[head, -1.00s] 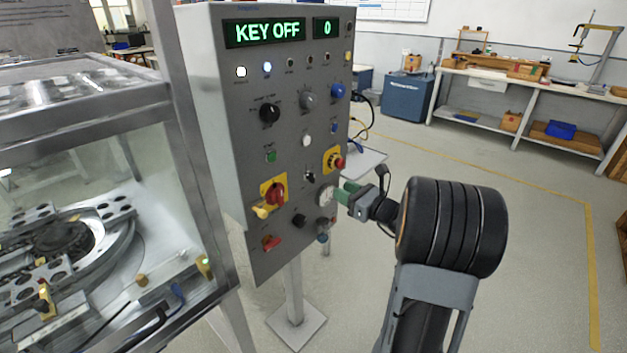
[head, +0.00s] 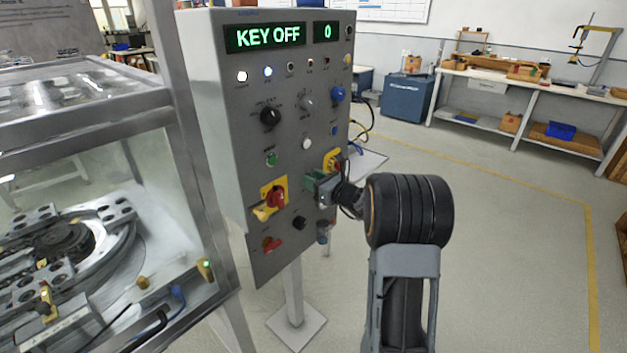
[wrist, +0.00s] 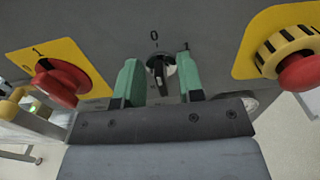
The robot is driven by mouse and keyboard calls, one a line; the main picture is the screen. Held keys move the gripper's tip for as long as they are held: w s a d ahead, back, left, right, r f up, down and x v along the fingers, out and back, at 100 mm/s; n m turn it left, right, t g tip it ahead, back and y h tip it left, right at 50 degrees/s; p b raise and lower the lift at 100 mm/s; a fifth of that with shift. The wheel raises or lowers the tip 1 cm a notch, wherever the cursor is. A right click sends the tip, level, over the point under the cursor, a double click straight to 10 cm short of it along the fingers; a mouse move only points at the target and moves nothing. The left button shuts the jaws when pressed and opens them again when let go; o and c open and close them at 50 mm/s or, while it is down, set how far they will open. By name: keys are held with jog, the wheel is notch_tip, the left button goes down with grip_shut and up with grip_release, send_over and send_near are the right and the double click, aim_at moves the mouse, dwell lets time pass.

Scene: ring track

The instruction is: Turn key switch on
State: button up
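The grey control panel (head: 235,130) has a green-lit display (head: 268,36) that reads KEY OFF, with a 0 on the smaller display (head: 327,32). The key switch (wrist: 158,68), a silver round collar with a black key, sits below a printed 0 in the wrist view. In the head view my gripper hides it. My gripper (wrist: 159,76) is open, its two green fingers on either side of the key with gaps visible. In the head view my gripper (head: 316,182) is close to the panel's right part. Whether a finger touches the panel cannot be told.
In the wrist view a red rotary switch (wrist: 58,84) on a yellow plate is at left, and a red emergency button (wrist: 298,70) with a striped collar is at right. A glass-sided machine (head: 95,190) stands left of the panel. Floor (head: 500,230) at right is clear.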

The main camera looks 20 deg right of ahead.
jog(key=shift+c, duration=0.4)
jog(key=c, duration=0.5)
jog(key=shift+c, duration=0.2)
jog(key=shift+d+r+m+p, duration=0.1)
jog(key=shift+r+m+p, duration=0.05)
jog(key=shift+m+p, duration=0.95)
jog(key=m+p, duration=0.2)
jog(key=m, duration=0.1)
jog(key=shift+d+m, duration=0.1)
jog(key=shift+m, duration=0.2)
jog(key=shift+w+d+f+m+p, duration=0.1)
jog(key=shift+f+m+p, duration=0.1)
jog(key=shift+m+p, duration=1.15)
jog(key=shift+d+f+m+p, duration=0.15)
jog(key=shift+m+p, duration=0.9)
jog(key=shift+m, duration=0.6)
jog(key=shift+a+f, duration=0.1)
